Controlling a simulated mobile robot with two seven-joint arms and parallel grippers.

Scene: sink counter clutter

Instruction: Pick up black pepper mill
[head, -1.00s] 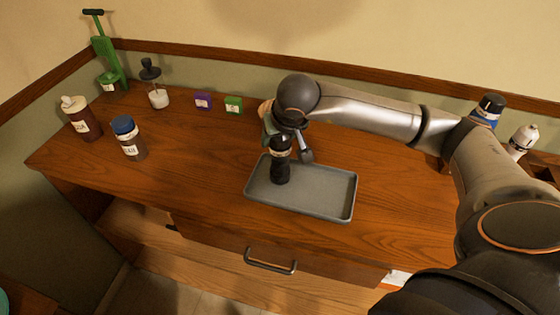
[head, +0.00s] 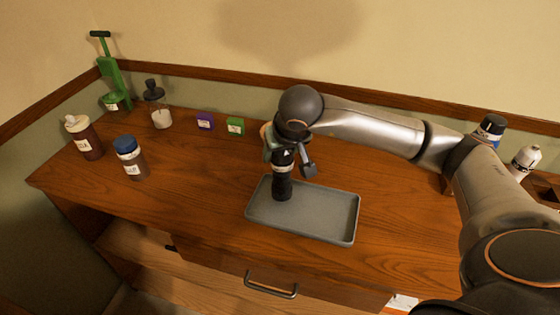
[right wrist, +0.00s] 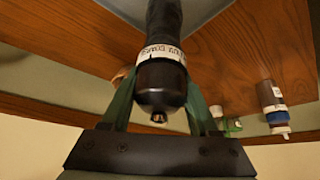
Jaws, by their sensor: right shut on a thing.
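The black pepper mill (head: 282,187) has a dark body with a white label band. It stands upright over the left part of the grey tray (head: 335,232); whether its base touches the tray or hangs just above it, I cannot tell. My right gripper (head: 285,150) is shut on its upper part from above. In the right wrist view the mill (right wrist: 163,75) sits between the two green fingers, its rounded top with a small metal knob facing the camera. My left gripper is not in view.
On the left stand a red-brown bottle (head: 84,140), a blue-capped jar (head: 131,160), a glass dispenser (head: 160,110) and a green tool (head: 112,80). Purple (head: 205,121) and green (head: 235,126) boxes sit near the wall. Bottles (head: 523,160) stand at far right. The counter's left-middle is clear.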

